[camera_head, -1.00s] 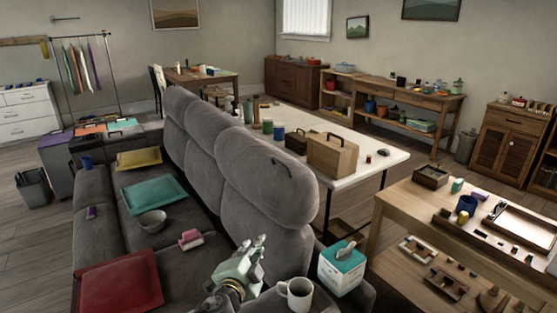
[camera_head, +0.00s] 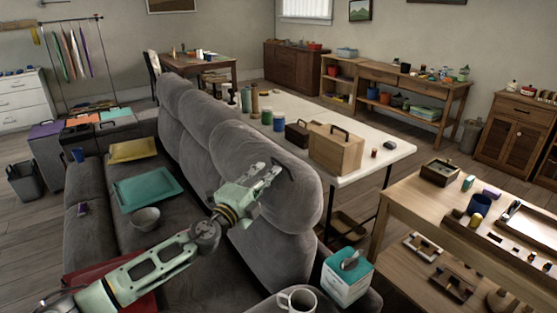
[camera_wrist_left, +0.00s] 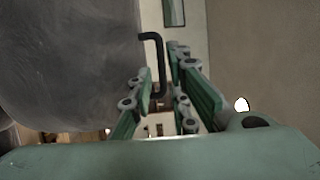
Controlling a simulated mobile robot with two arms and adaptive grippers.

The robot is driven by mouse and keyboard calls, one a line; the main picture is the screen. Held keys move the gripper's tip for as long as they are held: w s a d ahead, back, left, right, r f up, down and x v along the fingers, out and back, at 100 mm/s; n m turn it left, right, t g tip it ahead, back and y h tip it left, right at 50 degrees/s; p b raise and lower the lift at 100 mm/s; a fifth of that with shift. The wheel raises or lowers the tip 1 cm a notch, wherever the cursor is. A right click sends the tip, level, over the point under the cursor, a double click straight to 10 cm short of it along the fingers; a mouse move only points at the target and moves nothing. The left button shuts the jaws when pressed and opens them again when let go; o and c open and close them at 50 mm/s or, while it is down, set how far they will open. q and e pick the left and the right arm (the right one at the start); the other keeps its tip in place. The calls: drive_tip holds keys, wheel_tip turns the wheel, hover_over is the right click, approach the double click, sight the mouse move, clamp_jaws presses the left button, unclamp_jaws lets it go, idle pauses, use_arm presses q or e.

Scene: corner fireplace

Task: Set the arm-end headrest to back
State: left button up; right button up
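The arm-end headrest (camera_head: 290,200) is the nearest grey cushion on top of the sofa back, beside the near armrest; it stands roughly upright. A dark bent handle (camera_head: 284,176) sticks out of its upper part. My left gripper (camera_head: 268,174) is in front of this headrest, close to the handle. In the left wrist view the headrest (camera_wrist_left: 70,60) fills the left side. The dark handle (camera_wrist_left: 158,62) shows between the lines of the two green fingers, which are apart. I cannot tell whether either finger touches it. My right gripper is not in view.
A white mug (camera_head: 297,301) and a tissue box (camera_head: 346,277) stand at the near armrest. A bowl (camera_head: 145,218) and cushions lie on the seat. Behind the sofa back is a white table (camera_head: 375,160) with a wooden box (camera_head: 335,150). A wooden table (camera_head: 410,205) is at right.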

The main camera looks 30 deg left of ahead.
sight(279, 163)
use_arm(q)
drive_tip(key=w, duration=0.3)
drive_tip(key=w+r+p, duration=0.1)
drive_tip(key=w, duration=0.1)
drive_tip(key=shift+w, duration=0.35)
drive_tip(key=shift+w+d, duration=0.1)
drive_tip(key=shift+w, duration=0.4)
clamp_jaws()
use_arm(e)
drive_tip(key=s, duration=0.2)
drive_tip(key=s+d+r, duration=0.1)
